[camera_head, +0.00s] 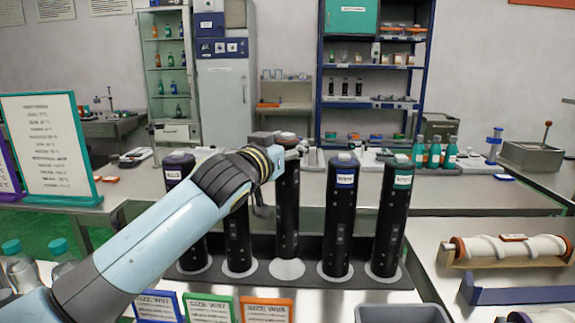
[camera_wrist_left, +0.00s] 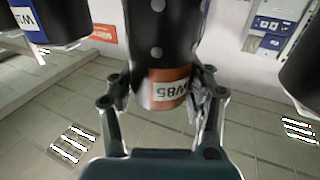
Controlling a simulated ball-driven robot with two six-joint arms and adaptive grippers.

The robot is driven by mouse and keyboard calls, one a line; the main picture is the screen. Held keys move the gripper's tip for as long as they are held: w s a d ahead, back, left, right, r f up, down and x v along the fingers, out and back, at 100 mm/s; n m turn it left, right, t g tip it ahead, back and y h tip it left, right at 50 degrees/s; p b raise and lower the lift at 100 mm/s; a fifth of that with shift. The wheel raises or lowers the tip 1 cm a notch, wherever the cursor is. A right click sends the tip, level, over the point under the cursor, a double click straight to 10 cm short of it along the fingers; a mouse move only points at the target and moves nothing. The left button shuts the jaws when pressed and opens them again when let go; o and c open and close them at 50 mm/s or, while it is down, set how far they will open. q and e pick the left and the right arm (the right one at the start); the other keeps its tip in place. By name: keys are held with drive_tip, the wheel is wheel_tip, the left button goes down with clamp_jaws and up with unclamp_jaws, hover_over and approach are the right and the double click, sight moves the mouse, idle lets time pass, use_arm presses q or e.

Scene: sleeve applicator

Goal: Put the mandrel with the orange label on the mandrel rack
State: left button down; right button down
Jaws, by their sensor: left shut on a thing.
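The mandrel with the orange label (camera_head: 287,210) is a tall black cylinder, upright in the middle of the row in the head view. My left gripper (camera_head: 283,148) is shut on its top end. The orange label (camera_wrist_left: 169,88) shows between the fingers in the left wrist view; in the head view the gripper hides it. The mandrel's top is higher than its neighbours'. A wide part of the white ring shows below its foot; I cannot tell whether they touch. The mandrel rack (camera_head: 310,280) is a dark strip with white rings. My right gripper is not in view.
Other black mandrels stand close on both sides, one with a blue label (camera_head: 340,215) and one with a green label (camera_head: 391,225). Size cards, including an orange one (camera_head: 267,311), and a grey bin (camera_head: 402,314) are in front. White rollers (camera_head: 510,248) lie at right.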

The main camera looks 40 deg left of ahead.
sight(288, 166)
use_arm(q)
drive_tip(key=shift+w+f, duration=0.1)
drive_tip(key=shift+f, duration=1.9)
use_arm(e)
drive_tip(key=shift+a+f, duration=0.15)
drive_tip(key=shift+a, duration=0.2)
use_arm(q)
drive_tip(key=shift+f, duration=0.1)
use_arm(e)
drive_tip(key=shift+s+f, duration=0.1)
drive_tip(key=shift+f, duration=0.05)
use_arm(q)
drive_tip(key=c, duration=1)
unclamp_jaws()
drive_tip(key=shift+f, duration=0.1)
drive_tip(key=o, duration=0.5)
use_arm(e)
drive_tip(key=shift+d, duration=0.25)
